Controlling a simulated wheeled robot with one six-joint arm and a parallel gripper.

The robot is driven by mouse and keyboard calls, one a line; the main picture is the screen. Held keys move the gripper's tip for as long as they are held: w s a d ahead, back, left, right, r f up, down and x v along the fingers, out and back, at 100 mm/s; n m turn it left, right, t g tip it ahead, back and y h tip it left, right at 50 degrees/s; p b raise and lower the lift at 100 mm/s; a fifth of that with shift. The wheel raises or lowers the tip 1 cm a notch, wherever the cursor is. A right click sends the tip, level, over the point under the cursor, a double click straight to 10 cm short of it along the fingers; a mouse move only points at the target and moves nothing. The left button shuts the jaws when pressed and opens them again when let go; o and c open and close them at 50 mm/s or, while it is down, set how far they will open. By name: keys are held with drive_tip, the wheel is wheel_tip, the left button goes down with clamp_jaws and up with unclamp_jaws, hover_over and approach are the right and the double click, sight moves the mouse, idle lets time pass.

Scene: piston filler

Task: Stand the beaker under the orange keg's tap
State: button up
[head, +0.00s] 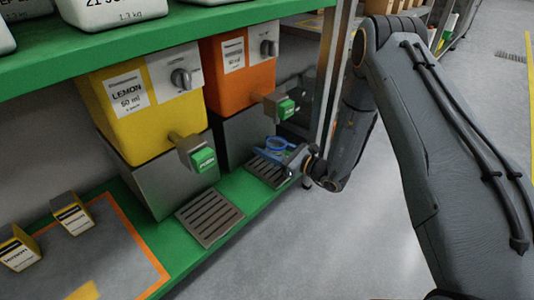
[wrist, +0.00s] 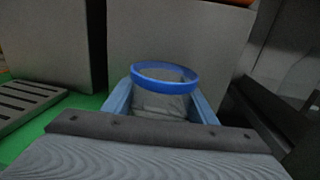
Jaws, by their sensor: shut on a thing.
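The orange keg (head: 239,75) sits on a grey block at the back of the green shelf. Its tap (head: 285,107) with a green handle sticks out at the front. The beaker (head: 279,145) shows a blue rim in the head view, below the tap and over the right drip grate (head: 262,172). In the wrist view the clear beaker (wrist: 165,78) stands upright between my fingers. My gripper (head: 285,153) is shut on it, reaching in from the right. The beaker's base is hidden, so I cannot tell whether it touches the grate.
A yellow lemon keg (head: 140,112) with its own green-handled tap (head: 202,159) stands to the left, above an empty drip grate (head: 209,216). Small yellow-and-white boxes (head: 73,215) stand at the lower left. A metal shelf post (head: 326,90) rises close to my arm.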

sight(284, 158)
drive_tip(key=shift+w+a+f+b, duration=0.1)
drive_tip(key=shift+f+b, duration=0.2)
drive_tip(key=shift+f, duration=0.15)
drive_tip(key=shift+w+a+f+b, duration=0.1)
drive_tip(key=shift+f+b, duration=0.2)
drive_tip(key=shift+f, duration=0.1)
drive_tip(key=shift+f, duration=0.1)
drive_tip(key=o, duration=1.2)
drive_tip(key=shift+c, duration=0.2)
drive_tip(key=shift+s+d+r, duration=0.1)
drive_tip(key=shift+d+r, duration=0.05)
drive_tip(key=shift+r, duration=0.05)
drive_tip(key=p+v, duration=0.5)
drive_tip(key=v, duration=0.6)
drive_tip(key=shift+s+d, duration=0.25)
drive_tip(key=shift+d, duration=0.05)
